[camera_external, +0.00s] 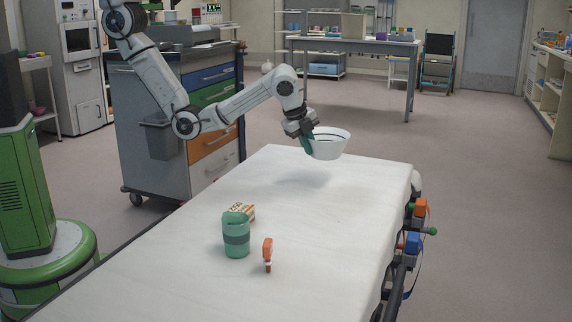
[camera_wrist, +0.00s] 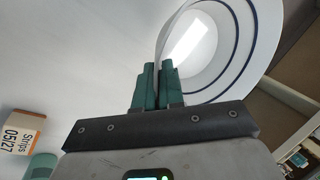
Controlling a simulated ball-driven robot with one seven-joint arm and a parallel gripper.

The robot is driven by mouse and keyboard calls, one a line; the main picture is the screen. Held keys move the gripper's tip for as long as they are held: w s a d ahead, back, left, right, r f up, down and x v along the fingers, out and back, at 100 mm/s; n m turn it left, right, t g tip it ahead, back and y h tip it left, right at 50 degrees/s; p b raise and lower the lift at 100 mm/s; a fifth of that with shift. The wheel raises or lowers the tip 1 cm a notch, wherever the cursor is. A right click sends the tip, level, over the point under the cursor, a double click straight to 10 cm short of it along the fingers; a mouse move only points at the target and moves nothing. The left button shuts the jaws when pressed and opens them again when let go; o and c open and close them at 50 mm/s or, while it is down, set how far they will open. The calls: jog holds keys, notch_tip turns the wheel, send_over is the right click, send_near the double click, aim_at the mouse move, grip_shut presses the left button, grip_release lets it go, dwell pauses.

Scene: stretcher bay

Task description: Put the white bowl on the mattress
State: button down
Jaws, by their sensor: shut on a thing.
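The white bowl (camera_external: 330,145) has a dark line around it and hangs upright above the far end of the white mattress (camera_external: 330,215). My gripper (camera_external: 308,143) is shut on the bowl's left wall. A shadow lies on the mattress below, with a gap between. In the wrist view, the green fingertips (camera_wrist: 158,85) pinch the edge of the bowl (camera_wrist: 215,45), whose inside shows dark blue rings. The mattress (camera_wrist: 70,60) fills much of the left of that view.
A green cup (camera_external: 236,238), an orange-and-white box (camera_external: 241,210) and an orange object (camera_external: 267,253) stand on the nearer mattress. The box (camera_wrist: 20,140) also shows in the wrist view. A drawer cart (camera_external: 185,125) stands left of the mattress. The mattress's far half is clear.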

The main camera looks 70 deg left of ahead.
aim_at(320, 158)
jog(key=w, duration=0.1)
jog(key=w+d+f, duration=0.1)
jog(key=w, duration=0.1)
jog(key=shift+w+d+f, duration=0.1)
jog(key=shift+d+f, duration=0.05)
jog(key=shift+f, duration=0.15)
jog(key=w+f, duration=0.1)
jog(key=w+d+f+b, duration=0.1)
jog(key=f, duration=0.1)
jog(key=w+f, duration=0.2)
jog(key=shift+d+f+b, duration=0.15)
jog(key=shift+b, duration=0.15)
jog(key=shift+w+d+f, duration=0.1)
jog(key=shift+w+f, duration=0.05)
jog(key=shift+f, duration=1.55)
jog(key=shift+f+b, duration=0.2)
jog(key=shift+b, duration=0.1)
jog(key=c, duration=1.2)
grip_release()
jog(key=shift+c, duration=0.2)
